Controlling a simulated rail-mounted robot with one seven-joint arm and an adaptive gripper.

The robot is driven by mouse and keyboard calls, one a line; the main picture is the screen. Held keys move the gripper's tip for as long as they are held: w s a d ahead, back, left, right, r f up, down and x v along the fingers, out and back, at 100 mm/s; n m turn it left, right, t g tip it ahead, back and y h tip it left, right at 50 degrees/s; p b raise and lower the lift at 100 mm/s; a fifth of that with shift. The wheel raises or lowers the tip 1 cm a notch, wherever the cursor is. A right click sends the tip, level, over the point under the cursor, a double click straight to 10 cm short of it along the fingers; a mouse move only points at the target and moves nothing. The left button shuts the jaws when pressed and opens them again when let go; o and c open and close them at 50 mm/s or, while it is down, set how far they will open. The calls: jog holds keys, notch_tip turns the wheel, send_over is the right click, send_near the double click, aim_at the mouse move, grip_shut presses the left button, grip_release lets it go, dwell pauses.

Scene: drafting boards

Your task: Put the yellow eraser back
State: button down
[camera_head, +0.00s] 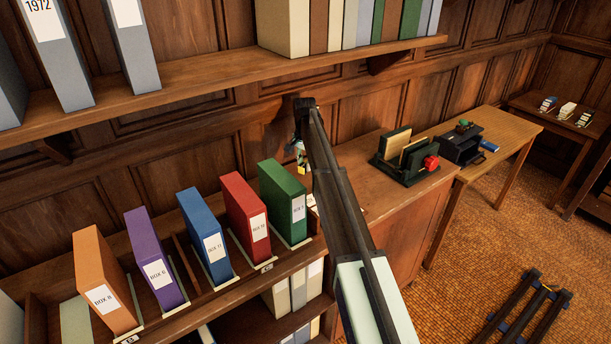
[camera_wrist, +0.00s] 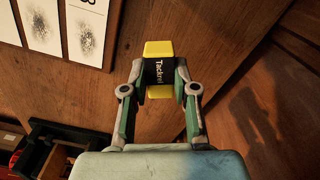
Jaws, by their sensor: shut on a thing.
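The yellow eraser (camera_wrist: 158,48) has a black sleeve with the lettering "Tackrel" partly visible. In the wrist view it sits between the two fingers of my gripper (camera_wrist: 159,75), which is shut on it, with yellow showing above and below the sleeve. In the head view my gripper (camera_head: 301,153) is small and partly hidden by my arm, and a bit of the yellow eraser (camera_head: 302,170) shows at its lower end. It is in front of the panelled wall, just above and beyond the green box file. The wrist view shows no surface touching the eraser.
Box files stand on the near shelf, including the green one (camera_head: 284,203) and the red one (camera_head: 247,217). A dark green organizer (camera_head: 406,172) with a red item is on the desk, right of my arm. A wooden table (camera_head: 515,135) stands further right. A shelf (camera_head: 200,73) runs overhead.

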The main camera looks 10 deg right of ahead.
aim_at(305, 183)
jog(key=shift+f+p, duration=0.85)
jog(key=shift+f, duration=2.15)
jog(key=shift+f, duration=0.15)
jog(key=c, duration=0.9)
grip_release()
notch_tip(305, 183, up, 12)
jog(key=b, duration=0.4)
jog(key=shift+r, duration=0.2)
